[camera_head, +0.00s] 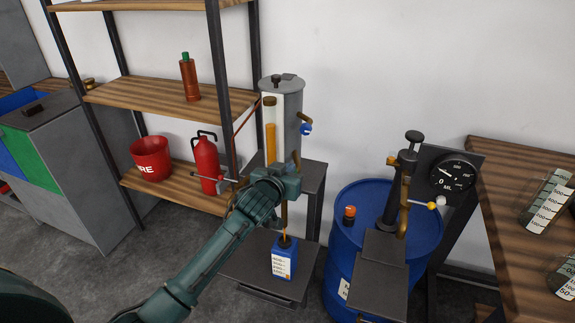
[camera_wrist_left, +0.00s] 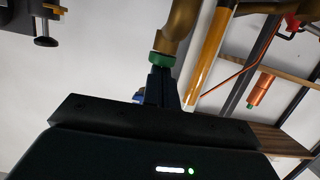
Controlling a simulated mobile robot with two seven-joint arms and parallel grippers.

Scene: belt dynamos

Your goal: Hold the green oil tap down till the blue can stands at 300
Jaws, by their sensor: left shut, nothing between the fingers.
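The green oil tap (camera_wrist_left: 163,59) shows in the wrist view at the end of a brass pipe. My left gripper (camera_wrist_left: 162,82) is shut and empty, its fingertips right at the tap and seemingly touching it. In the head view my left gripper (camera_head: 290,168) is in front of the lower part of the grey oil cylinder (camera_head: 293,100) and hides the tap. The blue can (camera_head: 284,262), with a white scale, stands upright on a low dark shelf below. A thin brown line runs down to the can's mouth, like oil. The can's level is too small to read. My right gripper is out of view.
A blue barrel (camera_head: 345,255) with a hand pump and a round dial (camera_head: 453,175) stands to the right. A wooden table (camera_head: 510,235) with measuring glasses is at far right. Wooden shelves (camera_head: 150,95) hold a copper bottle (camera_head: 190,78), a red bucket (camera_head: 150,158) and a fire extinguisher (camera_head: 206,162).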

